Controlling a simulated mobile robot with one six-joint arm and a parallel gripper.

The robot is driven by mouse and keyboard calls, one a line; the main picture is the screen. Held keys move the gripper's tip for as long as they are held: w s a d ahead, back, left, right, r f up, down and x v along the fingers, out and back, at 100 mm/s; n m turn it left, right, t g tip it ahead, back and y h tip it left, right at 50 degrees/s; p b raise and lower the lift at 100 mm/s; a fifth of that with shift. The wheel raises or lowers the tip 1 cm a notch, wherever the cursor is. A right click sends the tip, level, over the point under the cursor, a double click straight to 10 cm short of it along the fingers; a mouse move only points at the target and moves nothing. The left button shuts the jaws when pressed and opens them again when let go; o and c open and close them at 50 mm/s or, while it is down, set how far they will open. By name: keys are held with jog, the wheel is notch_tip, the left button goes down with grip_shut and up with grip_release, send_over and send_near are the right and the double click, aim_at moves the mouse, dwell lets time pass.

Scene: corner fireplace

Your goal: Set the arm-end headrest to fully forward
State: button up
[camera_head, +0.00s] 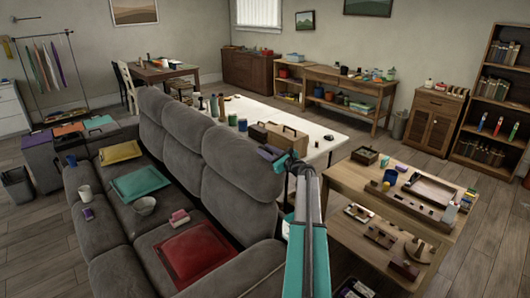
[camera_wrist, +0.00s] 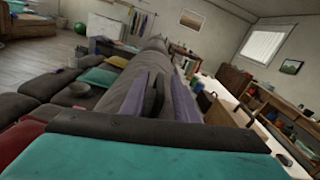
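The grey sofa (camera_head: 165,150) runs from the left back to the front middle in the head view, with several tall back sections. The arm-end headrest (camera_head: 242,150) is the top of the nearest, rightmost section and stands roughly upright. My gripper (camera_head: 270,153) is at the right edge of this headrest, near its top; whether it touches cannot be told. In the wrist view, the purple fingers of my gripper (camera_wrist: 158,98) stand apart, with grey upholstery showing between and beyond them. My teal arm hides part of the sofa's right end.
A white table (camera_head: 325,135) with a brown box (camera_head: 286,137) stands behind the sofa, close to my gripper. A wooden table (camera_head: 345,178) with trays and blocks is to the right. Cushions, cups and a bowl (camera_head: 145,205) lie on the seats, including a red cushion (camera_head: 198,253).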

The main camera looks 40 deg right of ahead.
grip_shut()
jog(key=shift+s+a, duration=0.15)
jog(key=shift+a, duration=0.25)
jog(key=shift+d, duration=0.3)
jog(key=shift+a+n+b, duration=0.5)
jog(key=shift+a+b, duration=0.35)
jog(key=shift+b, duration=0.15)
jog(key=w+a+f+n+b, duration=0.1)
jog(key=a+n+b, duration=0.6)
jog(key=a+b, duration=0.8)
jog(key=shift+w+a+f, duration=0.25)
jog(key=shift+a+f, duration=0.35)
jog(key=shift+a, duration=0.1)
